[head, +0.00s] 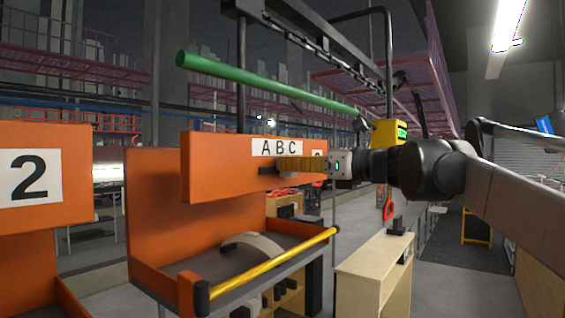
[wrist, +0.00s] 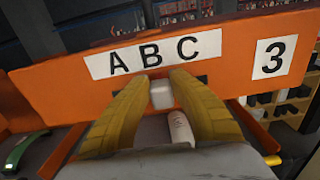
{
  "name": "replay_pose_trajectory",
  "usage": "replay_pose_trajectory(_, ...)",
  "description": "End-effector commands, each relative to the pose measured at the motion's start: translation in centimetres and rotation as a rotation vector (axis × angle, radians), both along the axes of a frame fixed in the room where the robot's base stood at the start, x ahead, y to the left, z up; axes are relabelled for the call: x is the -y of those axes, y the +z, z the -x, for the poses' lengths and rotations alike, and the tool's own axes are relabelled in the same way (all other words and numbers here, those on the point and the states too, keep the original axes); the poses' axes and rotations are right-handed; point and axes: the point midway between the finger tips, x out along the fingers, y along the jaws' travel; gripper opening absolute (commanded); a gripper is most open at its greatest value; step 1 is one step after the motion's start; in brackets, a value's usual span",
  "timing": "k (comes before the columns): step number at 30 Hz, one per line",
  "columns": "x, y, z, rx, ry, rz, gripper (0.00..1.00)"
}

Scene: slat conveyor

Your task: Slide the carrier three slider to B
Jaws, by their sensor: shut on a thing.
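Carrier three is the orange hanging carrier (head: 215,165) in the middle of the head view. Its panel (wrist: 60,92) fills the wrist view, with a white A B C label (wrist: 152,53) and a 3 label (wrist: 270,58) to the right. The slider's pale knob (wrist: 161,96) sits in front of the panel, below the letter B. My gripper (head: 280,167) reaches the panel from the right. Its two yellow fingers (wrist: 163,84) are shut on the knob, one on each side. The fingers hide most of the dark slot behind.
Carrier two (head: 45,170) hangs at the left. Carrier three's tray holds a grey curved part (head: 252,245), with a yellow bar (head: 275,262) along its front. A green bar (head: 265,82) runs above. A light wooden cabinet (head: 365,265) stands at the lower right.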

Motion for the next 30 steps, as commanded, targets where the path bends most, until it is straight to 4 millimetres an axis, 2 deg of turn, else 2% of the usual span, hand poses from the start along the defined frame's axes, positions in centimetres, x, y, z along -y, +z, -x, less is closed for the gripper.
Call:
replay_pose_trajectory(5, -0.1, 0.1, 0.1, 0.000, 0.002, -0.002, 0.00)
replay_pose_trajectory(6, -0.1, 0.1, 0.1, 0.000, 0.003, -0.002, 0.34)
replay_pose_trajectory(8, -0.1, 0.0, 0.1, 0.000, 0.003, -0.001, 0.49)
replay_pose_trajectory(16, -0.1, 0.0, 0.1, 0.000, 0.002, 0.000, 0.49)
replay_pose_trajectory(20, 0.6, 0.0, 0.6, 0.000, 0.001, 0.000, 0.49)
replay_pose_trajectory(30, 6.2, 0.0, 4.9, 0.000, -0.002, 0.000, 0.49)
